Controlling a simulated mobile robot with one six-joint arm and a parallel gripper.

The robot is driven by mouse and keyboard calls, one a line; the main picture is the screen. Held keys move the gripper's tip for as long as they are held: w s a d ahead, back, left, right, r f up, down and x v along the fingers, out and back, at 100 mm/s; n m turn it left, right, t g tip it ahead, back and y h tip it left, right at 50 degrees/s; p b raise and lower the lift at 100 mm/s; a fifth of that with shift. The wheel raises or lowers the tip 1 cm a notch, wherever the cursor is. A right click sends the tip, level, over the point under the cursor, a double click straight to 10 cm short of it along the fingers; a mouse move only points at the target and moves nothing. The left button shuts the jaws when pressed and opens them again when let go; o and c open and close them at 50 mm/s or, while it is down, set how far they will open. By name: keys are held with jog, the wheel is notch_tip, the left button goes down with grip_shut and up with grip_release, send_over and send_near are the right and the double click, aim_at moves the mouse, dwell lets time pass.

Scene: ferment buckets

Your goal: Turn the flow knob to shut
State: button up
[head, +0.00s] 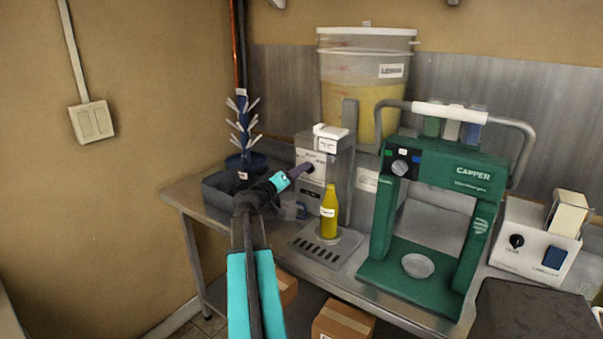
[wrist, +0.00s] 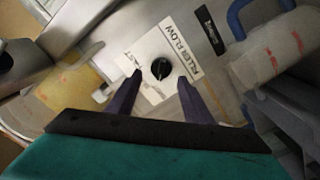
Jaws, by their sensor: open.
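The flow knob (wrist: 160,67) is round and black in the wrist view. It sits on a white label reading "FILLER FLOW" on the grey metal filler (head: 343,178). In the head view my gripper hides the knob. My gripper (wrist: 160,77) is open, its two dark purple fingers apart, with the knob between and just beyond the tips. No contact with the knob shows. In the head view my gripper (head: 299,172) points at the filler's front panel from the left. The knob's exact setting is too small to read.
A yellow bottle (head: 328,212) stands on the filler's drip tray, below and right of my gripper. A green capper (head: 444,172) stands to the right. A lidded bucket of yellow liquid (head: 350,72) is behind the filler. A blue bottle tree (head: 243,130) is at left.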

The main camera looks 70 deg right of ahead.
jog(key=b+v, duration=0.2)
jog(key=v, duration=0.9)
jog(key=shift+a, duration=0.25)
